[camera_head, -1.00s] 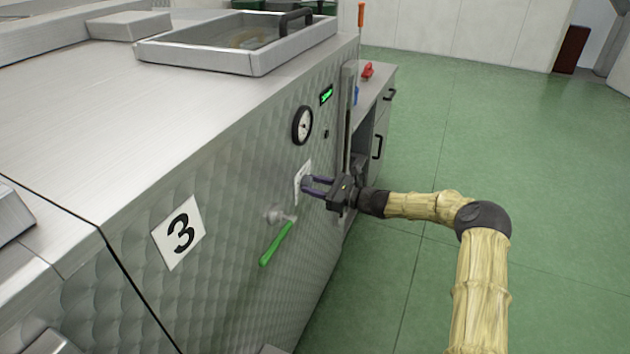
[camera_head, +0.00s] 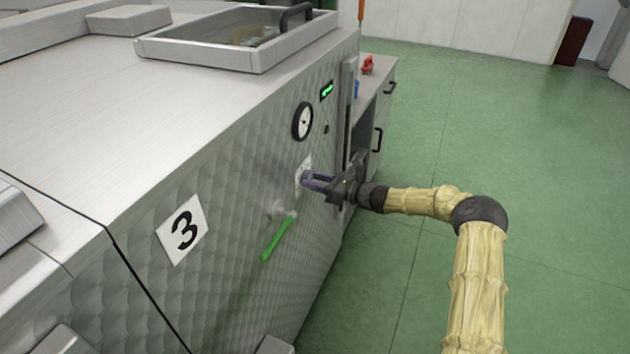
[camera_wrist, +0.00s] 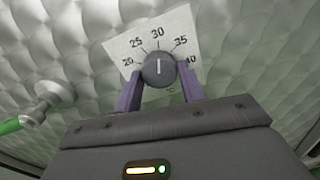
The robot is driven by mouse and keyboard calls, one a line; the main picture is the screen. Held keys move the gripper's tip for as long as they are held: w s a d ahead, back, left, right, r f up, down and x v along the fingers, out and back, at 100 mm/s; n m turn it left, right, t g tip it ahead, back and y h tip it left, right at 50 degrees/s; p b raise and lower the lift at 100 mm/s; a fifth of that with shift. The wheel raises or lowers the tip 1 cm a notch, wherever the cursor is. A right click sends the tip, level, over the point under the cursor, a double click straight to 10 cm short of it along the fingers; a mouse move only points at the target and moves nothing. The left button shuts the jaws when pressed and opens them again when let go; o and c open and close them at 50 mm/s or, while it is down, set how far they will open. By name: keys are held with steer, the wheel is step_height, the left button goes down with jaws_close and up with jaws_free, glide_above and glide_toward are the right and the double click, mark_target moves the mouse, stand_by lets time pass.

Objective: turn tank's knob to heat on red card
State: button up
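The tank's knob (camera_wrist: 158,69) is a round dark grey dial with a white pointer line, on a white card with numbers from 20 to 40 (camera_wrist: 125,45). The pointer stands at about 30. In the head view the knob's card (camera_head: 305,165) is on the quilted steel front of the tank (camera_head: 230,190), under a round gauge. My gripper (camera_wrist: 159,78) has its two purple fingers on either side of the knob, seemingly touching it. It also shows in the head view (camera_head: 308,180), reaching the panel from the right. I see no red card.
A round gauge (camera_head: 303,122) and a small green display (camera_head: 327,91), unreadable, are above. A counter with a red object (camera_head: 367,65) stands behind. Green floor at right is free.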

steer(key=o, duration=0.3)
steer(key=shift+d, duration=0.1)
steer(key=b+v, duration=0.2)
steer(key=v, duration=1.5)
steer(key=shift+s, duration=0.1)
